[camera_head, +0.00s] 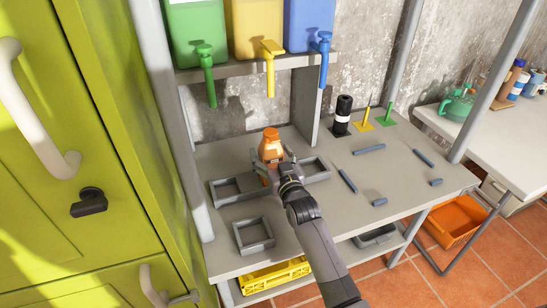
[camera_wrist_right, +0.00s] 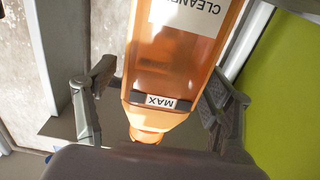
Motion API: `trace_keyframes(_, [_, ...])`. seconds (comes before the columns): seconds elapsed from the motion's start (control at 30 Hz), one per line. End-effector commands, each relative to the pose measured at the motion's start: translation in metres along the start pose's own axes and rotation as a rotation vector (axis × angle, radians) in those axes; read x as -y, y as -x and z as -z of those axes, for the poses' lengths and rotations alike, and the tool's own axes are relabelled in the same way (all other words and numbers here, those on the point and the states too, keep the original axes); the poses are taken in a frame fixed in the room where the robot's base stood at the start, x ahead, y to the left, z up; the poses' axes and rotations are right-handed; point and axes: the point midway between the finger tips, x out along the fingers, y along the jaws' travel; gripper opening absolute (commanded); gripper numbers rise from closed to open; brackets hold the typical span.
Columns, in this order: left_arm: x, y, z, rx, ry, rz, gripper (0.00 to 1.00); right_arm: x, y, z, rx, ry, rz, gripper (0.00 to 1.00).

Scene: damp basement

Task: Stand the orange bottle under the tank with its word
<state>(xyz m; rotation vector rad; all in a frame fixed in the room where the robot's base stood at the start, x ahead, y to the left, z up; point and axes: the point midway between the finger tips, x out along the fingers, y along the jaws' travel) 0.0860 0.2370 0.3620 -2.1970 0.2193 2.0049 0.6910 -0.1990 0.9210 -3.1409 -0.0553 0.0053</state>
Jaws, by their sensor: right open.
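The orange bottle (camera_head: 271,147) stands upright on the grey bench, below and in front of the yellow tank (camera_head: 257,27) and its tap (camera_head: 270,62). The green tank (camera_head: 197,35) is to its left and the blue tank (camera_head: 309,25) to its right. The tanks' words are cut off by the top edge. My right gripper (camera_head: 274,170) is open, with its fingers around the bottle. In the right wrist view the bottle (camera_wrist_right: 178,75) appears inverted between the spread fingers (camera_wrist_right: 160,108), showing labels "CLEAN…", partly cut off, and "MAX". My left gripper is out of view.
Low grey frames lie left (camera_head: 236,188) and right (camera_head: 314,170) of the bottle, with another nearer (camera_head: 253,236). A black cylinder (camera_head: 343,115) and small grey bars (camera_head: 369,149) occupy the right bench. A green cabinet (camera_head: 85,150) stands close on the left.

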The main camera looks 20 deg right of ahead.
Motion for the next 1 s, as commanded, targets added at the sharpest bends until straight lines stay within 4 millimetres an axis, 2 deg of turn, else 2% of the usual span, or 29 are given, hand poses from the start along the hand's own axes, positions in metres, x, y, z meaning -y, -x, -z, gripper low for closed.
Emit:
trace_keyframes(0.17, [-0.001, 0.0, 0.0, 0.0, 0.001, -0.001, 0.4, 0.0, 0.02, -0.001, 0.001, 0.0, 0.0, 0.75])
trace_keyframes(0.4, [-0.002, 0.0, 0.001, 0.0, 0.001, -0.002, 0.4, 0.0, 0.072, -0.001, 0.001, 0.0, 0.0, 0.75])
trace_keyframes(0.6, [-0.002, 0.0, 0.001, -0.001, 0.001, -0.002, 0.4, 0.0, 0.105, 0.0, -0.001, 0.001, 0.0, 0.75])
trace_keyframes(0.8, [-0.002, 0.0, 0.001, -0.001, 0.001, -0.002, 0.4, 0.0, 0.118, 0.001, -0.003, 0.001, 0.0, 0.75])
trace_keyframes(1.0, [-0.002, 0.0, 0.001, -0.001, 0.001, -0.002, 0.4, 0.0, 0.119, 0.001, -0.003, 0.0, 0.0, 0.75])
